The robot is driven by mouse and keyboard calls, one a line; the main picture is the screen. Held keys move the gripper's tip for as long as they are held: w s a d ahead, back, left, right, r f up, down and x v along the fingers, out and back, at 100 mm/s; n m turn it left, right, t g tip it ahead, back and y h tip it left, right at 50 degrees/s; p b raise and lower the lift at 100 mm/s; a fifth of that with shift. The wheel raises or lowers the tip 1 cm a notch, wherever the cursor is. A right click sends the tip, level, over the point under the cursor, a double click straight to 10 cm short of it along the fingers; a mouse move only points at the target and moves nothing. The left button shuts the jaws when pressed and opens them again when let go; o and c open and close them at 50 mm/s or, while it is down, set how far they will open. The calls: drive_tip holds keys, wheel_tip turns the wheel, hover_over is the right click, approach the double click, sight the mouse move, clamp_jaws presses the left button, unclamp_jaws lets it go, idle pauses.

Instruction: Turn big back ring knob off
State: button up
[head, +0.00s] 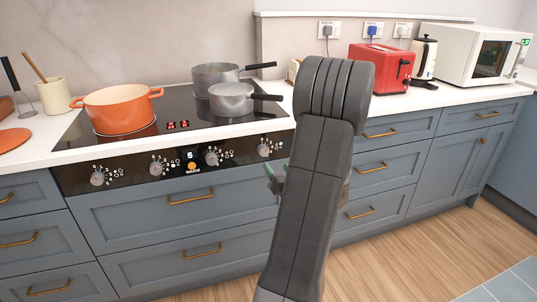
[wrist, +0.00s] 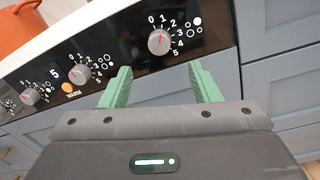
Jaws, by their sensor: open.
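Several grey knobs sit in a row on the black hob panel. The rightmost knob (head: 264,150) is close ahead of my gripper (head: 275,172); it also shows in the wrist view (wrist: 159,41), its red mark pointing roughly up, near the 0 and 1. The ring icon beside it has a filled white dot at its upper right. In the wrist view my gripper (wrist: 161,72) has its two green fingers wide apart, below and either side of this knob, with nothing between them. In the head view my arm hides much of the gripper.
The hob (head: 185,132) bears an orange pot (head: 122,110) and two grey pans, one a saucepan (head: 231,100) at the right. A lit orange WARM button (head: 192,166) sits between the middle knobs. Blue drawers (head: 180,205) lie below; the wood floor is clear.

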sight(265, 152)
drive_tip(key=x, duration=1)
drive_tip(key=shift+w+a, duration=0.15)
drive_tip(key=shift+w, duration=0.1)
drive_tip(key=c, duration=1)
